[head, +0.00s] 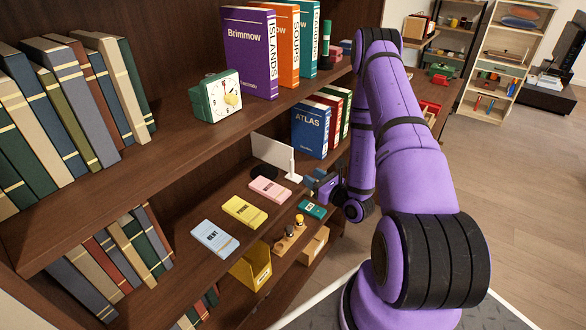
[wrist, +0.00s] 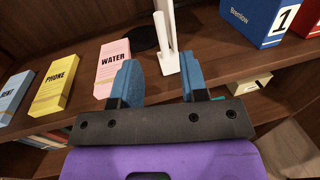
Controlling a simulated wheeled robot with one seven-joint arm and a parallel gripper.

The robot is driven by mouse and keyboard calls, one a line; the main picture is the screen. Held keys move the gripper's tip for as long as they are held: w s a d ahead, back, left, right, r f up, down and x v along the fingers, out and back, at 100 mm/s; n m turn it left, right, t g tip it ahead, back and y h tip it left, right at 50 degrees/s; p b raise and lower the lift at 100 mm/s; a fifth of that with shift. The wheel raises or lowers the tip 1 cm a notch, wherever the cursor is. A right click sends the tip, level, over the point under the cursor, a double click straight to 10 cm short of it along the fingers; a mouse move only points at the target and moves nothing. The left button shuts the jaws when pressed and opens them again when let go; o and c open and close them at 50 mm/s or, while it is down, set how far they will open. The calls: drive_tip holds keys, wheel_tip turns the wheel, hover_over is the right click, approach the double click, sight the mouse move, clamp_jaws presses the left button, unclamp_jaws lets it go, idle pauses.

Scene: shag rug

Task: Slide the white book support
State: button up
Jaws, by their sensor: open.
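The white book support (head: 273,153) stands upright on the middle shelf, left of the blue atlas (head: 310,130). It is a thin white panel with a small foot. In the wrist view the book support (wrist: 169,62) shows edge-on, its foot just beyond the gap between my fingers. My gripper (wrist: 161,82) is open, with two blue fingers apart and nothing between them. In the head view my gripper (head: 322,186) is at the shelf's front, right of the support, and partly hidden by my wrist.
Pink (head: 269,189), yellow (head: 245,211) and pale blue (head: 215,238) boxes lie left of the support. A dark round object (wrist: 145,38) is behind it. A teal box (head: 312,209) is near the front edge. Numbered books (wrist: 262,20) stand to the right. The upper shelf (head: 190,135) overhangs.

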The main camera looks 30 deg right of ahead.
hover_over(295, 179)
idle(0.4)
clamp_jaws()
